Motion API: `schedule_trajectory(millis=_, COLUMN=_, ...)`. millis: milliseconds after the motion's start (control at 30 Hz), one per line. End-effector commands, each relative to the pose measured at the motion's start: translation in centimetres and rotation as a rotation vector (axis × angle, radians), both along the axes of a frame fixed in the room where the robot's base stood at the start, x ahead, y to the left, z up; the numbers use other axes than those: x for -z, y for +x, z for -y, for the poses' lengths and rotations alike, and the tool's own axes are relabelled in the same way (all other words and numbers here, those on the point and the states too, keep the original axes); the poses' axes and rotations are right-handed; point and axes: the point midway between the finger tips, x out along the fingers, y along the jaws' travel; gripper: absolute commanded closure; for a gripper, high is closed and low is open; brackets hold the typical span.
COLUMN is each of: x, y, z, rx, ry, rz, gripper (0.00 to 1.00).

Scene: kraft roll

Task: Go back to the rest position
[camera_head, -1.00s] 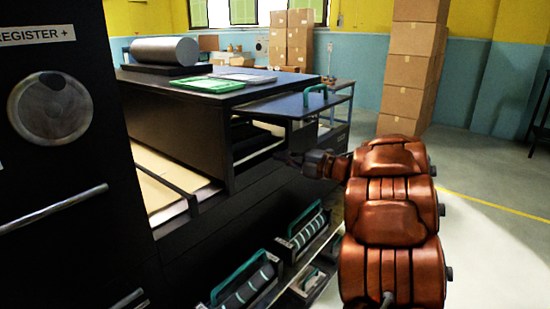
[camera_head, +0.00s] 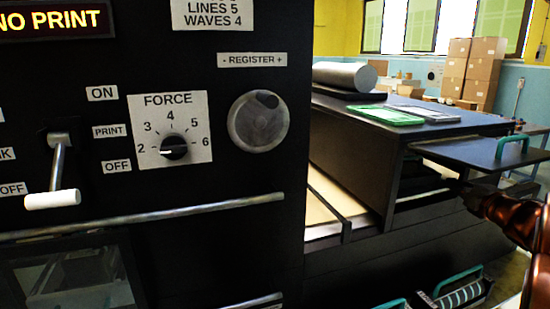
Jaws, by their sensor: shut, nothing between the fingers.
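My gripper (camera_head: 456,184) is at the right edge of the head view, in front of the dark machine's open side slot. It is small and dark here, and the copper-coloured arm behind it is cut off by the frame edge. It looks shut, with nothing seen in it. It appears close to the slot below the hinged plate with the teal handle (camera_head: 512,146); I cannot tell whether it touches anything.
The black control panel (camera_head: 200,240) fills the left, with a force dial (camera_head: 174,147), a register knob (camera_head: 258,121) and a white-handled lever (camera_head: 53,199). A roller (camera_head: 345,76) and a green tray (camera_head: 391,115) lie on the machine top. Boxes (camera_head: 474,68) stand behind.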

Motion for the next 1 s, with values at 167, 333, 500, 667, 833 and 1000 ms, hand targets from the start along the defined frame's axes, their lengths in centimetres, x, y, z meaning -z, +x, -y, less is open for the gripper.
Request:
schedule_trajectory(millis=167, x=-1.8, y=-0.1, z=0.6, rx=0.217, ry=0.102, rz=-0.05, gripper=1.0)
schedule_trajectory(millis=333, x=-2.0, y=-1.8, z=0.7, rx=0.415, ry=0.232, rz=-0.111, gripper=1.0)
schedule_trajectory(millis=500, x=-0.6, y=-4.9, z=-0.3, rx=0.597, ry=0.384, rz=-0.196, gripper=1.0)
schedule_trajectory(millis=667, x=1.5, y=-8.7, z=-2.4, rx=0.748, ry=0.534, rz=-0.298, gripper=1.0)
schedule_trajectory(millis=833, x=5.0, y=-13.9, z=-6.1, rx=0.897, ry=0.693, rz=-0.448, gripper=1.0)
schedule_trajectory(millis=1000, x=8.5, y=-20.0, z=-11.3, rx=1.029, ry=0.835, rz=-0.636, gripper=1.0)
